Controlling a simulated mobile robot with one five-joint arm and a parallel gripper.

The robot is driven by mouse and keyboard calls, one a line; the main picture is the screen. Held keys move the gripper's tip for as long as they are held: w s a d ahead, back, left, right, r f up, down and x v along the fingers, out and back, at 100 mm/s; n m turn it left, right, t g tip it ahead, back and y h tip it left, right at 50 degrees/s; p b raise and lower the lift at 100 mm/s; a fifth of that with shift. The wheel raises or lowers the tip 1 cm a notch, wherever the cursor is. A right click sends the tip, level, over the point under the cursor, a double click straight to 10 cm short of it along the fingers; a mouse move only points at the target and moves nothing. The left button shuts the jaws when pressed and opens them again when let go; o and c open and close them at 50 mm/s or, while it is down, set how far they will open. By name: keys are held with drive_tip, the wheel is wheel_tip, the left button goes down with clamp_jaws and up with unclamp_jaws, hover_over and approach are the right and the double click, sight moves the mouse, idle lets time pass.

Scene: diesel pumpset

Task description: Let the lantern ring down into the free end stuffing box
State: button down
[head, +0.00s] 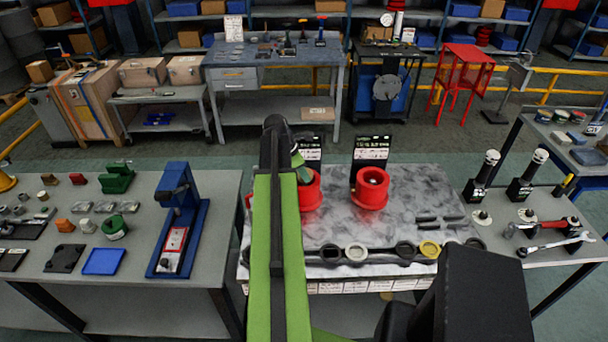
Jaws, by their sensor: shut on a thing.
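Two red stuffing boxes stand upright on the mottled grey-white bench top (440,205). The left red box (312,192) is partly covered by my green arm; the right red box (370,188) shows whole, with its round opening on top. Black label cards stand behind both, too small to read, so I cannot tell which is the free end. My gripper (301,170) is at the arm's far end, beside or over the left box, and only partly seen. It is shut on the lantern ring, which the arm hides from this view.
A row of dark, pale and yellow rings (430,249) lies along the bench front. Short dark bars (440,221) lie at right. A blue press (178,220) stands on the left table. The right table holds a red-handled hammer (540,228).

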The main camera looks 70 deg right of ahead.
drive_tip(key=c, duration=1.4)
unclamp_jaws()
drive_tip(key=shift+o, duration=0.2)
drive_tip(key=p+v, duration=1.6)
drive_tip(key=v, duration=0.1)
drive_tip(key=shift+a+r, duration=0.15)
drive_tip(key=shift+r, duration=0.05)
